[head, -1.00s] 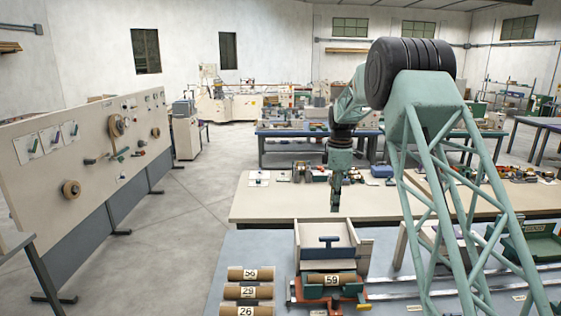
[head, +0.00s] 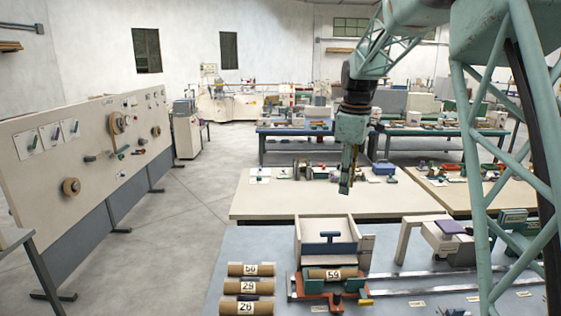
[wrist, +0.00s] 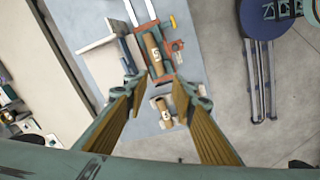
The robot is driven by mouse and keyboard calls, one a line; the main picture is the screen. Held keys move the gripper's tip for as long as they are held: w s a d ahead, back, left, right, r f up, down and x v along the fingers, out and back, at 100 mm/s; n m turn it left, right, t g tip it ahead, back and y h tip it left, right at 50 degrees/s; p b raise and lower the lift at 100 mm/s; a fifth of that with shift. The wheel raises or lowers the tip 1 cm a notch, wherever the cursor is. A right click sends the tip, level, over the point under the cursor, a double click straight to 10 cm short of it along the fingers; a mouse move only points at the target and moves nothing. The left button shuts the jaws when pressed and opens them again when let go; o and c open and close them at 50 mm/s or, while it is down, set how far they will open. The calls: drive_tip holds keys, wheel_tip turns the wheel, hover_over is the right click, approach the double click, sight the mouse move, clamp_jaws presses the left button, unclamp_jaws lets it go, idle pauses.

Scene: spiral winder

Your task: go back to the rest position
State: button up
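My gripper (head: 346,185) hangs in the air above the beige table, pointing down. In the wrist view my gripper (wrist: 164,86) has its two fingers well apart, with nothing held between them. A brown tube labelled 59 (head: 332,274) rests in the red and green holder (head: 299,289) in front of a beige open-topped box (head: 341,228). Below the gripper, the wrist view shows this holder and tubes from above, well clear of the fingers.
Several numbered brown tubes (head: 249,287) lie in a column left of the holder on the grey bench (head: 225,258). Metal rails (head: 425,276) run right from the holder. A beige panel (head: 95,160) stands at left. The floor between panel and tables is clear.

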drive_tip(key=s+r+m+t+b, duration=0.1)
drive_tip(key=s+r+m+b, duration=0.2)
drive_tip(key=s, duration=1.2)
drive_tip(key=s+r+m+b, duration=0.2)
drive_tip(key=s+r+m, duration=0.2)
drive_tip(key=s, duration=1.1)
drive_tip(key=s+f+m+t+b, duration=0.1)
drive_tip(key=s+f, duration=0.4)
drive_tip(key=s, duration=0.8)
drive_tip(key=s+f+m+b, duration=0.4)
drive_tip(key=s+f, duration=0.2)
drive_tip(key=s, duration=0.8)
drive_tip(key=shift+s+m+t, duration=0.2)
drive_tip(key=shift+m+t, duration=0.1)
drive_tip(key=shift+t, duration=0.1)
